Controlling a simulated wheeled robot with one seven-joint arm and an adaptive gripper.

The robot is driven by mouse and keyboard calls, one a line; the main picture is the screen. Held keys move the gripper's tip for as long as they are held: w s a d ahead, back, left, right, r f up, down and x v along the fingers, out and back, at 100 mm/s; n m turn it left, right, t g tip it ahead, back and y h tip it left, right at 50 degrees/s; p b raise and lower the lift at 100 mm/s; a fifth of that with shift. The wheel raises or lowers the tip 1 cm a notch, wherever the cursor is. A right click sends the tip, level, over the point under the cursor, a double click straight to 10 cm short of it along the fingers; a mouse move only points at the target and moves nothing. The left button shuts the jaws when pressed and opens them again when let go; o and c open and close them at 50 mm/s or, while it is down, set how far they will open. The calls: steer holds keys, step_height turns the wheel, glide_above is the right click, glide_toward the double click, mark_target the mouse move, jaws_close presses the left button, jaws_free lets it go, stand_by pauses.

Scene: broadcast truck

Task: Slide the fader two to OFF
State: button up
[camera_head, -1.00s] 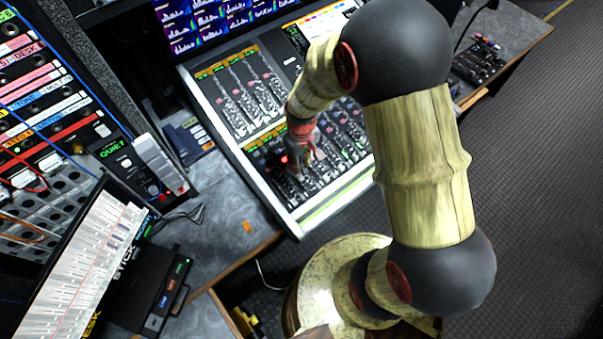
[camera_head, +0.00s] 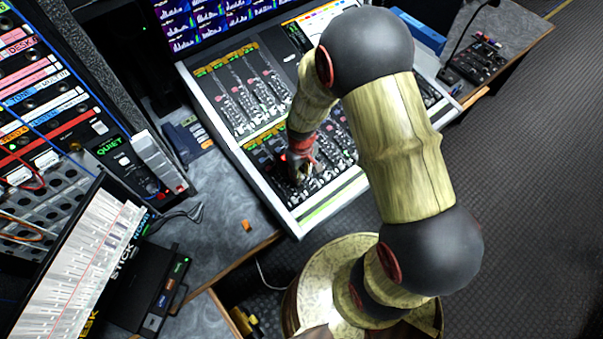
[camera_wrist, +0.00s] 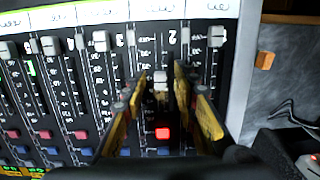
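The mixing console (camera_head: 199,91) has a lower bank of faders under my gripper (camera_head: 299,178). In the wrist view, my gripper (camera_wrist: 160,72) is open. Its two yellow fingers stand on either side of a pale fader cap (camera_wrist: 160,80), in the column marked 2, with a visible gap between the fingertips. I cannot tell whether either finger touches the cap. A red-lit button (camera_wrist: 162,133) is below the cap in that view. The neighbouring caps, one on the right (camera_wrist: 215,38) and one on the left (camera_wrist: 100,40), sit nearer the white label strip (camera_wrist: 155,9).
A rack of labelled modules (camera_head: 45,90) stands left of the console. A black box (camera_head: 150,285) and a slanted white panel (camera_head: 75,265) are at lower left. A small orange block (camera_head: 246,225) lies on the grey desk. Open floor (camera_head: 530,200) is to the right.

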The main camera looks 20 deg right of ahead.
steer(key=shift+c, duration=1.2)
steer(key=c, duration=0.4)
jaws_close()
